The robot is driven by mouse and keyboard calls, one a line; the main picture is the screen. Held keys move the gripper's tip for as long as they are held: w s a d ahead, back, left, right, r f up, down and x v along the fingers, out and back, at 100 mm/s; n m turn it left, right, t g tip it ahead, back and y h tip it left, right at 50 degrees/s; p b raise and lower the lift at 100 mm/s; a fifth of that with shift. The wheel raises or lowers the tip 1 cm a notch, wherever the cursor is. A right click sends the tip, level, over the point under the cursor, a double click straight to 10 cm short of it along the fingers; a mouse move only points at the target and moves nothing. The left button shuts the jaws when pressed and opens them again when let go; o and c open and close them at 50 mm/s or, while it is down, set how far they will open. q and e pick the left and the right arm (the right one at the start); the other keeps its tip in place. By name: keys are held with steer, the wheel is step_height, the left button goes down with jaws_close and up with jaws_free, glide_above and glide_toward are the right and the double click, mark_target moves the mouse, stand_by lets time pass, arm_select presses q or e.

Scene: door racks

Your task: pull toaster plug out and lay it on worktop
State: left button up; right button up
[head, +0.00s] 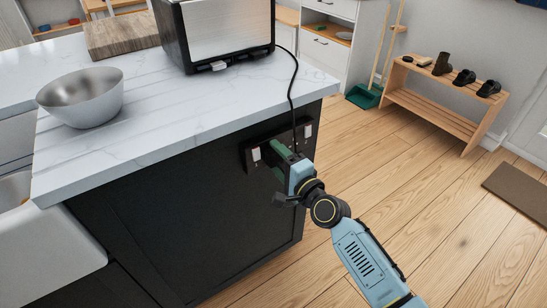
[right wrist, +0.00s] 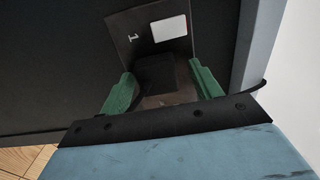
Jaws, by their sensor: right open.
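The toaster (head: 226,34) stands on the white marbled worktop (head: 180,108). Its black cord (head: 292,82) hangs over the worktop's edge to the dark socket plate (head: 249,158) on the island's side. My right gripper (head: 284,158) is at that plate and hides much of it in the head view. In the right wrist view, its green fingers (right wrist: 163,88) are open, one on each side of the black plug (right wrist: 156,72) at the plate (right wrist: 124,40). Clear contact between fingers and plug does not show. My left gripper is out of view.
A steel bowl (head: 82,97) and a wooden board (head: 121,36) are on the worktop, with bare surface between bowl and toaster. A wooden shoe rack (head: 438,112) and a green dustpan (head: 364,96) stand on the floor beyond.

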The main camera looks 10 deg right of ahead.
steer(key=shift+f, duration=0.15)
stand_by(0.6)
stand_by(0.7)
steer(key=c, duration=1.3)
steer(key=shift+s, duration=0.15)
steer(key=shift+p+v, duration=0.5)
steer(key=shift+v, duration=2.35)
steer(key=shift+s+d, duration=0.1)
steer(key=shift+v, duration=1.35)
